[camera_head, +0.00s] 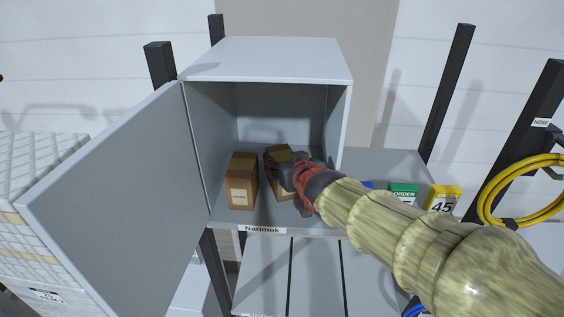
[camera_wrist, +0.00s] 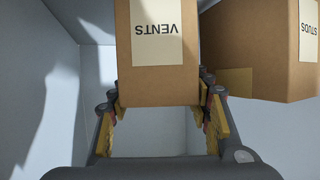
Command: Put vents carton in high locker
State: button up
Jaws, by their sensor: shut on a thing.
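The open locker (camera_head: 265,60), with a "Narimok" label at its front edge, has its door (camera_head: 120,200) swung out to the left. My gripper (camera_head: 288,170) reaches into it from the right. In the wrist view my gripper (camera_wrist: 160,98) is shut on the brown vents carton (camera_wrist: 157,75), whose "VENTS" label appears upside down. In the head view the vents carton (camera_head: 280,151) is inside the locker, partly hidden by my gripper. I cannot tell whether it touches the locker floor.
A brown studs carton (camera_head: 242,180) stands on the locker floor, left of the vents carton; it also shows in the wrist view (camera_wrist: 262,45). Right of the locker are a green box (camera_head: 403,191), a yellow box (camera_head: 443,198) and a yellow hose (camera_head: 490,205) on a post.

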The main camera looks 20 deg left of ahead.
jog(key=shift+s+d+r, duration=0.1)
jog(key=shift+d, duration=0.2)
jog(key=o, duration=1)
jog(key=shift+a+f, duration=0.2)
jog(key=shift+a, duration=0.05)
jog(key=o, duration=0.4)
jog(key=shift+d, duration=0.1)
jog(key=shift+c, duration=0.2)
jog(key=shift+s+d+r, duration=0.15)
jog(key=shift+s+r, duration=0.05)
jog(key=shift+r, duration=0.2)
jog(key=p+v, duration=0.1)
jog(key=v, duration=0.6)
jog(key=shift+f, duration=0.25)
